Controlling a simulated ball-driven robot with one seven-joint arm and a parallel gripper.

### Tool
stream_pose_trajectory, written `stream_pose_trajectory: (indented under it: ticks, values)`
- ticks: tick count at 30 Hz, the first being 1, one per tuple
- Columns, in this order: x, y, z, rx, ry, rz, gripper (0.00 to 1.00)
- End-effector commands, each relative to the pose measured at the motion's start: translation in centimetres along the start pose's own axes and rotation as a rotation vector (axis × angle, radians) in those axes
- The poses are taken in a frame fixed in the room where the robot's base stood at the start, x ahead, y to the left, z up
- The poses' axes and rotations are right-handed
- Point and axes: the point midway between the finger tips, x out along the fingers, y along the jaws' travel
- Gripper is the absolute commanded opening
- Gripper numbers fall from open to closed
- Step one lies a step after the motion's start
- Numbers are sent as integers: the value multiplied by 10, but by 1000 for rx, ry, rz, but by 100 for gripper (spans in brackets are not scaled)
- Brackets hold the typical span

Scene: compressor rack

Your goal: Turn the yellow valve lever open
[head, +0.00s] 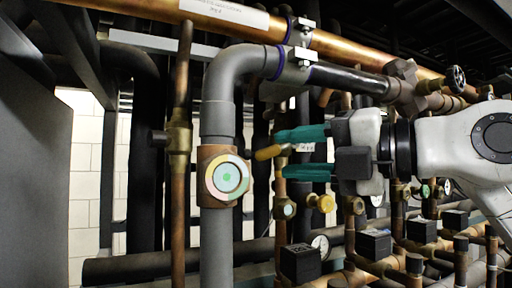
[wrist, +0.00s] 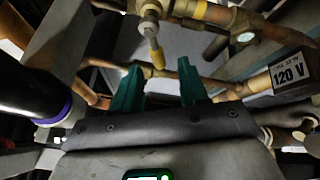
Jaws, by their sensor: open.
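The yellow valve lever (head: 267,153) shows in the head view just right of the grey vertical pipe. Its handle sticks out level to the left, past the fingertips. My gripper (head: 281,154) has two teal fingers, one above and one below the lever, spread apart. In the wrist view the lever (wrist: 157,54) hangs from a metal valve body (wrist: 149,13), and its yellow end lies between the fingertips of my gripper (wrist: 157,66). I see gaps on both sides of it there, and I cannot tell whether either finger touches it.
A grey pipe (head: 217,120) with a round gauge (head: 227,178) stands close left of the fingertips. A copper pipe (head: 180,190) is farther left. Black boxes (head: 300,262) and smaller gauges sit below.

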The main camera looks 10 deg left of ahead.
Motion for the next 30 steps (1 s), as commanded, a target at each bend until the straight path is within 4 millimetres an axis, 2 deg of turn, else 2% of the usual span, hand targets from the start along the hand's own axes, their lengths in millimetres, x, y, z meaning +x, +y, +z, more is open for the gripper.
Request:
stream_pose_trajectory:
  ticks: [1,6,12,24,30]
  values:
    - [11,4,0,3,4,2,43]
    - [41,4,0,1,3,2,43]
    - [63,2,0,-1,2,2,43]
    - [70,1,0,-1,0,3,43]
    - [70,1,0,-2,0,3,25]
